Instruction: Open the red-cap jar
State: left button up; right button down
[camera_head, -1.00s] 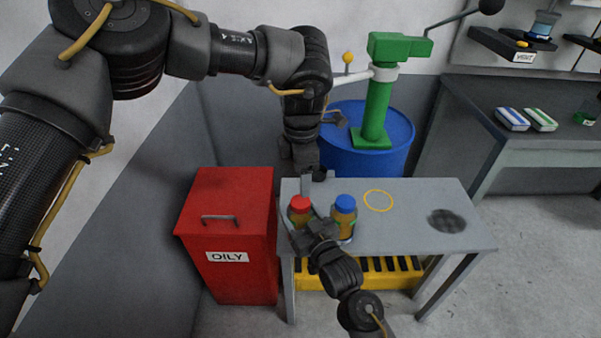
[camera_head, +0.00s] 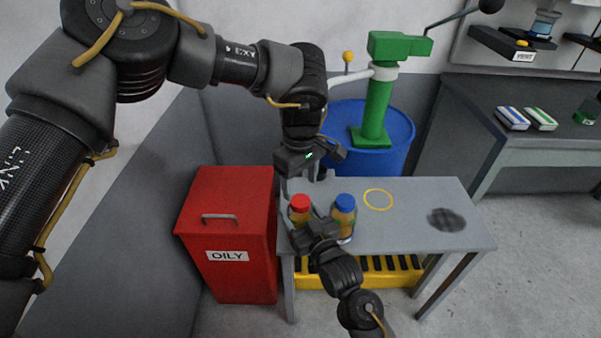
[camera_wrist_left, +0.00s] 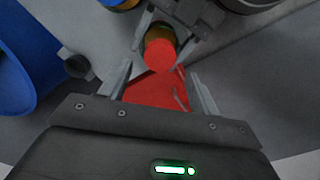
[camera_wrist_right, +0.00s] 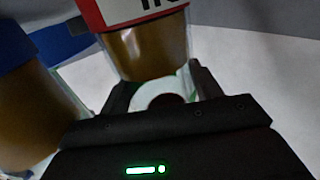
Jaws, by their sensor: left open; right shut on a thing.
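The red-cap jar (camera_head: 299,214) stands on the grey table, its red cap (camera_head: 300,201) on top. My right gripper (camera_head: 308,224) is shut on the jar's amber body; this also shows in the right wrist view (camera_wrist_right: 147,45). My left gripper (camera_head: 297,176) is open and empty, above and behind the jar in the head view. In the left wrist view the red cap (camera_wrist_left: 160,54) lies just beyond and between the open fingers, apart from them. The blue-cap jar (camera_head: 344,212) stands close on the right of the red-cap jar.
A red bin labelled OILY (camera_head: 228,240) stands at the left. A blue drum (camera_head: 345,155) with a green pump (camera_head: 376,105) stands behind. The table's right side is mostly clear.

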aim_at(300, 200)
pick_arm(q)
jog(key=shift+f, duration=2.8)
